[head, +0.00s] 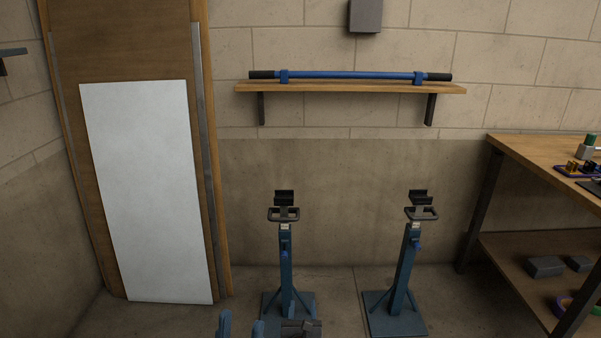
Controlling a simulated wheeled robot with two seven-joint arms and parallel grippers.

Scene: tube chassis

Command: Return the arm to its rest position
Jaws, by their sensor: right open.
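At the bottom edge of the head view, two blue finger-like tips stand apart with a gap between them. I take them for my right gripper (242,328), open and empty, with the rest cut off by the frame. A dark block (301,329) shows just right of them; I cannot tell what it belongs to. My left gripper is not clearly visible. A blue tube (350,75) with black ends lies level in two blue holders on a wooden wall shelf (350,88). Two blue stands, left (286,265) and right (405,270), stand upright with empty dark cradles.
A wooden workbench (540,150) with small parts on top and grey blocks (545,266) on its lower shelf stands at the right. A white panel (150,190) leans at the left against a wooden board. Floor between the right stand and bench is clear.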

